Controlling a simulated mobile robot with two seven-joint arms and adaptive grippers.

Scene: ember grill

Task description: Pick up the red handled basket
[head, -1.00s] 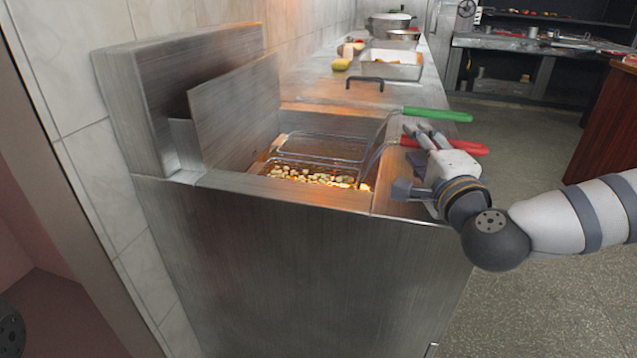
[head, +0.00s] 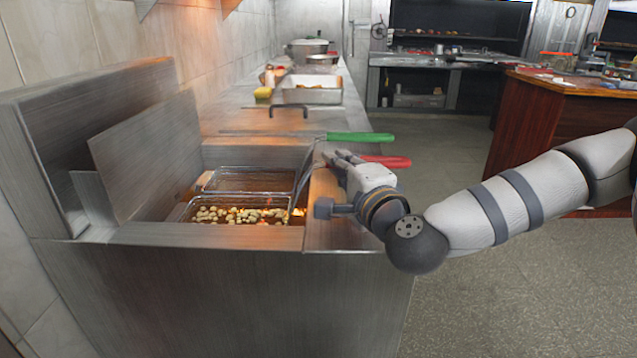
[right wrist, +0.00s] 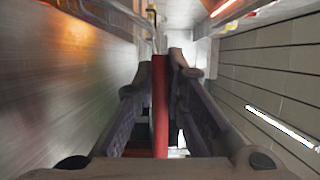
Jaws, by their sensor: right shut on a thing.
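The red handled basket (head: 236,216) sits in the front part of the fryer well and holds several pale pieces of food. Its red handle (head: 388,161) sticks out to the right over the fryer's edge. My right gripper (head: 338,157) is at this handle. In the right wrist view the red handle (right wrist: 160,105) runs between the two fingers, which are shut on it. The basket itself is not clear in the wrist view. My left gripper is not in view.
A second basket (head: 248,180) with a green handle (head: 360,138) sits just behind. The raised metal lid (head: 148,155) stands left of the well. A tray (head: 312,92) and a pot (head: 305,48) stand farther back. Open floor (head: 520,270) lies to the right.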

